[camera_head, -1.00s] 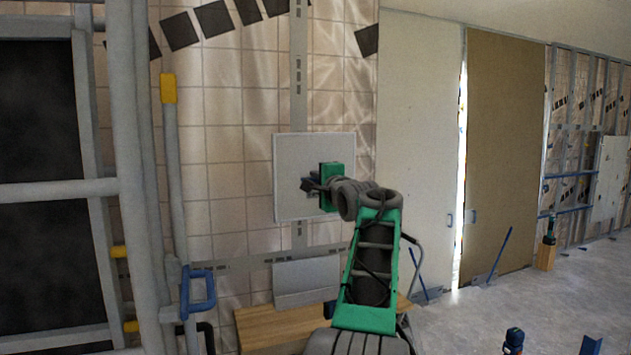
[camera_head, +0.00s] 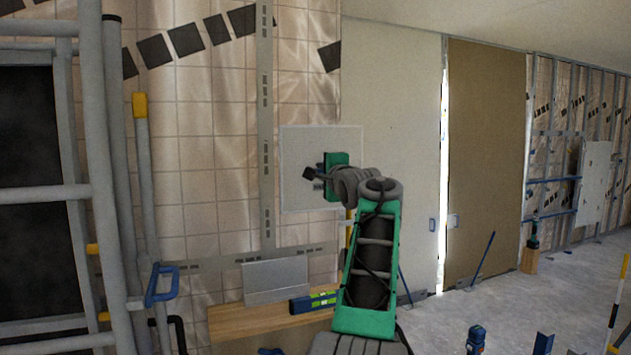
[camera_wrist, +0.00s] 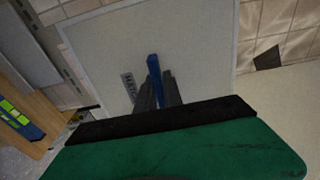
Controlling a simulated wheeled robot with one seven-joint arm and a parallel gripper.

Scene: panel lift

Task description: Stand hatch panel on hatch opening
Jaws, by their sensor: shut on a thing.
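The hatch panel (camera_head: 298,143) is a pale grey square plate with a thin light rim. It is upright in front of the wall, right of the slotted metal rail. My gripper (camera_head: 318,177) is at its front face and shut on its blue handle. In the wrist view the panel (camera_wrist: 205,45) fills much of the picture and looks tilted there. The blue handle (camera_wrist: 154,75) stands between my dark fingers (camera_wrist: 156,92).
A metal scaffold frame (camera_head: 107,180) stands at left. A white board (camera_head: 395,130) and brown board (camera_head: 487,150) are at right.

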